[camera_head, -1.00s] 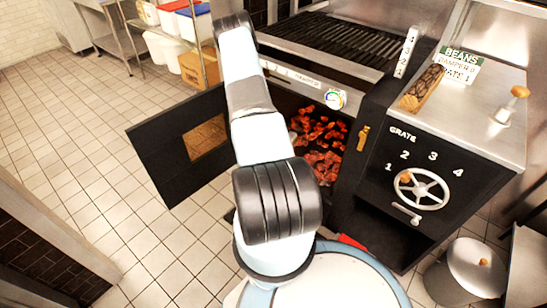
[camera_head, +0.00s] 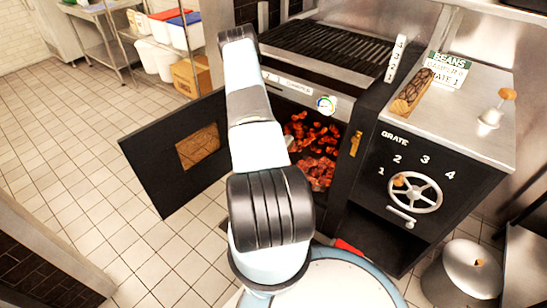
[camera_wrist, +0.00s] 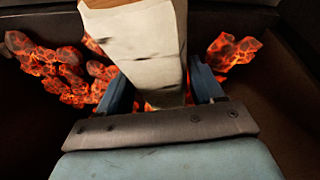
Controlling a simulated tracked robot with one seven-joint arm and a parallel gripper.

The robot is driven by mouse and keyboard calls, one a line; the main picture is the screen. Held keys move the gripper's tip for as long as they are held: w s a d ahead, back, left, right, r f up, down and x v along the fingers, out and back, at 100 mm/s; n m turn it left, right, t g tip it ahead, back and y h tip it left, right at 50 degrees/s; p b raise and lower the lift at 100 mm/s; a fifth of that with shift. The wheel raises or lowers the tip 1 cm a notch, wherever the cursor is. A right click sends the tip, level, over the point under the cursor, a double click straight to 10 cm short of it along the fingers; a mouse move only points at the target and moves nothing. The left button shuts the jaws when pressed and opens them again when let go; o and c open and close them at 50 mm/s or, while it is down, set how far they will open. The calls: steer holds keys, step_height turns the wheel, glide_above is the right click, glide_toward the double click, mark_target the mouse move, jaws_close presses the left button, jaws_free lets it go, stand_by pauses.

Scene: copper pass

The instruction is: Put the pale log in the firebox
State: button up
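The pale log (camera_wrist: 150,50) is in the wrist view, with whitish bark and a brown cut end at the top. It stands tilted between the two blue fingers of my gripper (camera_wrist: 165,88), which look closed on its sides. Red glowing embers lie around and behind it. The firebox (camera_head: 348,170) is open in the head view, with embers (camera_head: 318,150) inside. Its black door (camera_head: 160,175) is swung out to the left. My arm hides the gripper and most of the log in the head view.
A dark-barked log (camera_head: 412,92) lies on the steel top by the BEANS sign (camera_head: 447,70). The grate wheel (camera_head: 414,193) is on the front panel. The grill (camera_head: 325,45) is above the firebox. A lidded metal bin (camera_head: 462,270) stands at lower right. Tiled floor is clear at left.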

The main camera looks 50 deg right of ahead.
steer(key=o, duration=0.5)
steer(key=v, duration=1.4)
steer(key=shift+w, duration=0.1)
